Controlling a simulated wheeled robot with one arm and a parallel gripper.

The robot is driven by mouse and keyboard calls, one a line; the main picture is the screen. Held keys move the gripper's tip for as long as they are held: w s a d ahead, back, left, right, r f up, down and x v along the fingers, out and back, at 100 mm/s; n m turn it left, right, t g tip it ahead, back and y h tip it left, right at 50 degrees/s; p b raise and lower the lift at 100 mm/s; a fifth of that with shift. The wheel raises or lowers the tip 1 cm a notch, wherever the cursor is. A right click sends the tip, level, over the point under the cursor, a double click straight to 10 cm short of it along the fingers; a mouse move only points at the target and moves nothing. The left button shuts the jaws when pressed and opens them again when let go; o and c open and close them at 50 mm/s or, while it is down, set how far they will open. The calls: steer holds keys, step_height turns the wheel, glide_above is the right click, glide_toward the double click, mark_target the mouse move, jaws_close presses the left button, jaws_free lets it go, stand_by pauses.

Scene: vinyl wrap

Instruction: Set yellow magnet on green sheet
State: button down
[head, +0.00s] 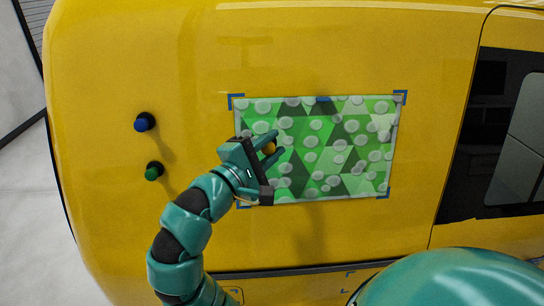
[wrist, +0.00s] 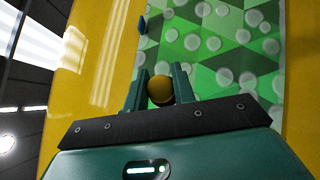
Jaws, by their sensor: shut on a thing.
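The green sheet (head: 350,150) is a patterned rectangle with pale round spots on the yellow vehicle side. In the wrist view the sheet (wrist: 215,60) fills the upper right. My gripper (head: 272,147) is in front of the sheet's left part. It is shut on the yellow magnet (head: 269,148), a small round-ended knob. The magnet (wrist: 160,90) also shows between the two fingers in the wrist view. I cannot tell whether the magnet touches the sheet.
A blue magnet (head: 142,123) and a green magnet (head: 153,172) stick out of the yellow panel (head: 200,60) at the left. Blue corner marks (head: 236,100) frame the sheet. Another blue piece (head: 322,99) is at the sheet's top edge. A dark window (head: 500,130) is at the right.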

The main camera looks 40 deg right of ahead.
steer(key=shift+w+d+f+b, duration=0.25)
steer(key=shift+w+d+b, duration=0.2)
steer(key=shift+w+b, duration=0.1)
steer(key=shift+w+d+f+b, duration=0.25)
steer(key=shift+w+d+b, duration=0.2)
steer(key=shift+w, duration=0.1)
steer(key=shift+w+d+b, duration=0.45)
steer(key=shift+w+b, duration=0.1)
steer(key=shift+w, duration=0.3)
steer(key=shift+r, duration=0.1)
steer(key=shift+w+d, duration=0.35)
steer(key=shift+w, duration=0.3)
steer(key=shift+p, duration=0.35)
stand_by(1.3)
steer(key=c, duration=1.1)
jaws_free()
steer(key=shift+w+f, duration=0.1)
steer(key=shift+f, duration=0.1)
steer(key=b+v, duration=0.7)
steer(key=v, duration=1)
steer(key=shift+a, duration=0.15)
